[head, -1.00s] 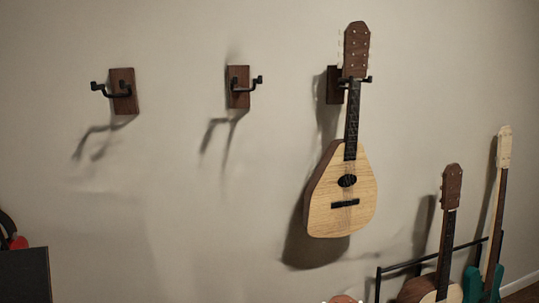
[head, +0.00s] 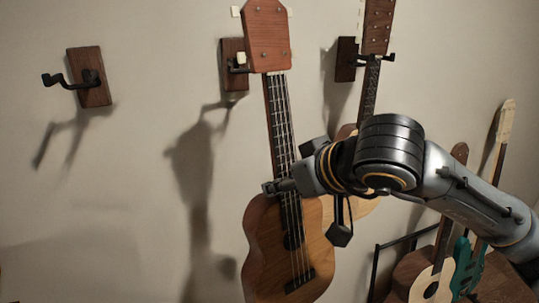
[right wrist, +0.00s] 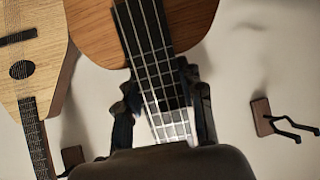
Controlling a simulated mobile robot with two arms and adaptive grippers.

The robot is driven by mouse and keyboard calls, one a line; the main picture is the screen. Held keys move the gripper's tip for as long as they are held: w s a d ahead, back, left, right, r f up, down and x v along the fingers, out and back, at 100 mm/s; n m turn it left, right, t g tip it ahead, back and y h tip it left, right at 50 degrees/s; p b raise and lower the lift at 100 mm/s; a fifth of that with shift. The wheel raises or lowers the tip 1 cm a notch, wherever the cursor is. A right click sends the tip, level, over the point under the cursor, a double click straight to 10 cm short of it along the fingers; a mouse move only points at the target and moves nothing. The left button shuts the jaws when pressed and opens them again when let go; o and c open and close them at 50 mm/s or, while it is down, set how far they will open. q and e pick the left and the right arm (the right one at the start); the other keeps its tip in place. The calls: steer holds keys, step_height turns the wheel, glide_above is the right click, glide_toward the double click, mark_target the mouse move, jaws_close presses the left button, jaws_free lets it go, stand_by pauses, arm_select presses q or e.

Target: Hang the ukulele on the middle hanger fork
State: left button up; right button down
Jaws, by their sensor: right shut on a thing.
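The brown ukulele (head: 262,245) hangs upright, slightly tilted, in my right gripper (head: 280,186). The right wrist view also shows the gripper (right wrist: 163,95), its fingers on either side of the ukulele's neck near the body (right wrist: 185,20). The headstock (head: 267,35) is beside and partly in front of the middle hanger (head: 234,80). The rest of the fork is hidden, so I cannot tell whether the neck is between the prongs. My left gripper is not in view.
The left hanger (head: 90,78) is empty. A pale teardrop-bodied instrument (right wrist: 38,65) hangs on the right hanger (head: 346,60), close behind my right arm. A floor rack (head: 373,270) with more instruments stands at lower right.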

mark_target(285, 162)
steer(key=r, duration=0.1)
steer(key=a+r, duration=0.1)
steer(key=shift+w+r, duration=0.1)
steer(key=shift+r, duration=0.3)
steer(key=shift+w+p, duration=0.3)
steer(key=shift+w+a, duration=0.15)
steer(key=shift+w, duration=0.3)
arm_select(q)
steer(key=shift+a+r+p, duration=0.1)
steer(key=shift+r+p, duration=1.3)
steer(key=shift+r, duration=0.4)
arm_select(e)
steer(key=w+a+f, duration=0.2)
steer(key=w+a, duration=0.1)
steer(key=w, duration=0.6)
steer(key=shift+w, duration=0.1)
